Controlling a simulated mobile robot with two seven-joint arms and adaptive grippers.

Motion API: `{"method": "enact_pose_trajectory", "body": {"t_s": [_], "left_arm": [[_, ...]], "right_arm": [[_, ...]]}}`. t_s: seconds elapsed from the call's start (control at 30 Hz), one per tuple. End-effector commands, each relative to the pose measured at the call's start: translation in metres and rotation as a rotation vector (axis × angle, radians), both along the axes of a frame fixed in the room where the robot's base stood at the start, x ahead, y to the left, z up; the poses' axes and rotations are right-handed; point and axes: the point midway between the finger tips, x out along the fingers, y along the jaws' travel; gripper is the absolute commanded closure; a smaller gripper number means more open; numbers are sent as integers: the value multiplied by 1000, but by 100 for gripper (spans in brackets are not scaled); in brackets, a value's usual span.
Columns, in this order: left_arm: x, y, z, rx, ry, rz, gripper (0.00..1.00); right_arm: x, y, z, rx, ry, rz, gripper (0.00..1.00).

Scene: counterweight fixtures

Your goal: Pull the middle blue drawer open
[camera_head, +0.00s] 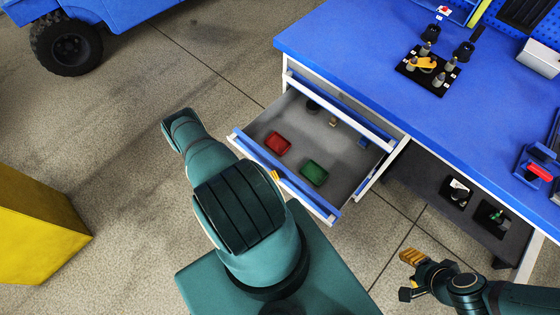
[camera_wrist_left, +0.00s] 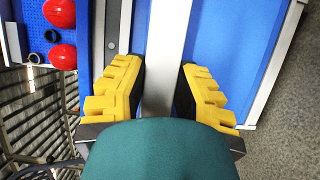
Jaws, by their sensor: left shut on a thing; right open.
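The middle blue drawer (camera_head: 345,172) is pulled out from the bench cabinet, its inside showing a red bin (camera_head: 277,144), a green bin (camera_head: 314,173) and small parts near the back. My left gripper (camera_head: 275,176) is at the drawer's front edge, mostly hidden behind my arm. In the left wrist view its yellow fingers (camera_wrist_left: 162,85) stand on both sides of a pale handle bar (camera_wrist_left: 168,40), shut on it. A blue front of another drawer (camera_head: 340,108) sits closed above. My right gripper (camera_head: 405,278) is open and empty, low at the right, away from the drawer.
The blue bench top (camera_head: 370,45) carries a black fixture (camera_head: 428,72) with weights. A lower shelf (camera_head: 470,205) at the right holds small black items. A yellow block (camera_head: 35,230) stands at the left, a wheeled blue vehicle (camera_head: 70,40) at the back left. Floor between is clear.

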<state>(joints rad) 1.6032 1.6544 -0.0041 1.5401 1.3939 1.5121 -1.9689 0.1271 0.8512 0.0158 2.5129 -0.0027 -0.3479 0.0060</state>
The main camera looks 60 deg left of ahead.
Motion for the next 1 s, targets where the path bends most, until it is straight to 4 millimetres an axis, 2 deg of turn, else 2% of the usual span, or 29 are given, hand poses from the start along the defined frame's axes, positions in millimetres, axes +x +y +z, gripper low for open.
{"method": "enact_pose_trajectory", "body": {"t_s": [0.37,0.4,0.47,0.8,1.0], "left_arm": [[-2,-2,0,-2,-1,-3,100],[-2,-2,0,-2,0,-3,58],[-2,-2,0,-1,0,-3,38],[-3,0,0,1,1,0,38],[-26,4,-1,2,3,2,38]], "right_arm": [[0,0,0,0,0,0,53],[0,0,0,0,0,0,53],[0,0,0,0,0,0,53],[0,0,0,0,0,0,53],[0,0,0,0,0,0,53]]}}
